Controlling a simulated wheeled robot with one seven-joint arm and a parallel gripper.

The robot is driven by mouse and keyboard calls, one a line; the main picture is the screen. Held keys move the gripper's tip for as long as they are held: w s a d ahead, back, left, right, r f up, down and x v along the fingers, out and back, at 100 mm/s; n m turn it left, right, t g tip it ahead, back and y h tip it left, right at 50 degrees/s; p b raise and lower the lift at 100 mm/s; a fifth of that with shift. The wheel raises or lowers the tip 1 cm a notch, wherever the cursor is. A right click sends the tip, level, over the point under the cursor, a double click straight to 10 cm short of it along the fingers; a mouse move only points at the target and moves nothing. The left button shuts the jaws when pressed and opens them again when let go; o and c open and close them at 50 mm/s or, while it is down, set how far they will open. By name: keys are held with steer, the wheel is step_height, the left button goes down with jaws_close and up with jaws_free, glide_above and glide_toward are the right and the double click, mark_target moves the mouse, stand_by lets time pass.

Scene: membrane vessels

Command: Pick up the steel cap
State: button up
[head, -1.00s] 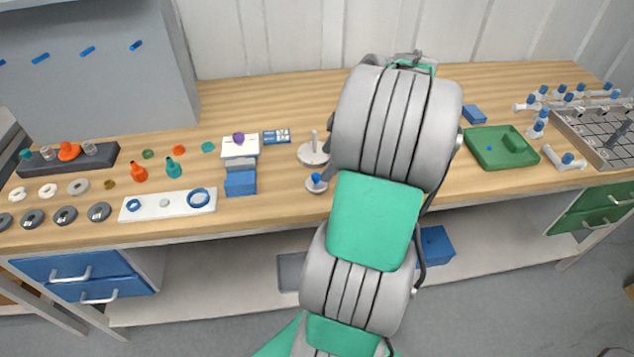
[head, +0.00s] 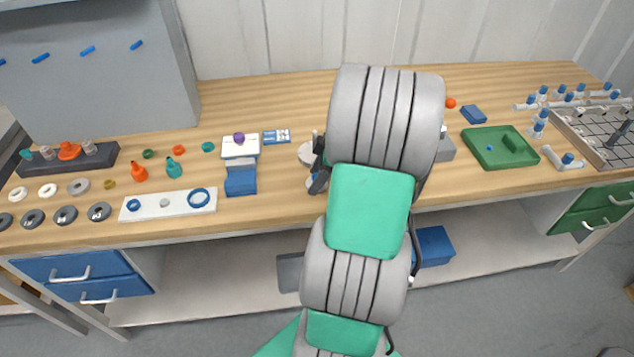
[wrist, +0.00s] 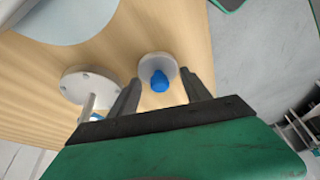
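A small pale grey round piece with a blue knob (wrist: 148,66) lies on the bench in the wrist view. It may be the steel cap, but I cannot be sure. My gripper (wrist: 160,84) is open, its two dark fingers spread on either side of the blue knob, with nothing held. In the head view my gripper (head: 319,165) is partly hidden by my arm, and only a sliver of the blue-knobbed piece (head: 311,183) shows beside it.
A pale round base with an upright post (head: 306,153) stands close to my gripper; it also shows beside the left finger in the wrist view (wrist: 75,85). A green tray (head: 480,157) is to the right. The bench's front edge is near.

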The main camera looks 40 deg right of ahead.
steer(key=c, duration=1.1)
